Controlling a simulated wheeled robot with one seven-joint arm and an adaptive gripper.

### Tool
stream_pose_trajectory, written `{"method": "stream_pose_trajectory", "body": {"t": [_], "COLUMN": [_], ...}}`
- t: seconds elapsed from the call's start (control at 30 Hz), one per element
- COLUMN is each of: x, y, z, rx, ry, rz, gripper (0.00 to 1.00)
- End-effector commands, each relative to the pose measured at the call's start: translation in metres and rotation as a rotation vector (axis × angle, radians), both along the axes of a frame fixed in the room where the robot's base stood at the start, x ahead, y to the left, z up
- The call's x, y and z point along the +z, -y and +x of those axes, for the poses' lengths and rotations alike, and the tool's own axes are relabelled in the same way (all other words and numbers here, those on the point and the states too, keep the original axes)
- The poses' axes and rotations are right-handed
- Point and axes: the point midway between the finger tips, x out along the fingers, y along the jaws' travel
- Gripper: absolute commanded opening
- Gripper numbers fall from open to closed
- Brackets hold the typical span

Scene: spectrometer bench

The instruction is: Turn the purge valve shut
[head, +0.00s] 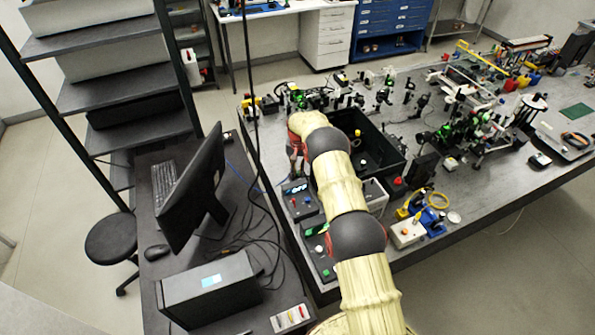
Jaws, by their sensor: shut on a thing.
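My arm reaches out over the optical bench and bends down at its far end. My gripper (296,165) is partly visible there, small and dark with some red, at the left edge of the bench beside a dark open box. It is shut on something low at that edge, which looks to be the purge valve. The valve's body and handle angle cannot be made out, as the gripper and wrist cover them.
A control box with a lit display (296,188) stands just in front of the gripper. The black open-topped box (385,165) is to the right. Optics crowd the bench behind. A monitor (197,190) and cables stand on the desk at left.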

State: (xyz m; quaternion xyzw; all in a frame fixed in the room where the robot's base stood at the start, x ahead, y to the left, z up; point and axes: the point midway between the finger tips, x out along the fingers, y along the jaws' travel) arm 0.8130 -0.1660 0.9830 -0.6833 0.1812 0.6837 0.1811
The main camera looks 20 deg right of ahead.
Motion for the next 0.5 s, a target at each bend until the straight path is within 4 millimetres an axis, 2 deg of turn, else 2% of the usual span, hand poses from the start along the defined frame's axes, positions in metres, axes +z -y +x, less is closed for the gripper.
{"method": "stream_pose_trajectory", "body": {"t": [0.5], "x": [-0.0020], "y": [0.0003], "z": [0.0007], "rx": [0.250], "ry": [0.002], "rz": [0.000], "gripper": [0.00]}}
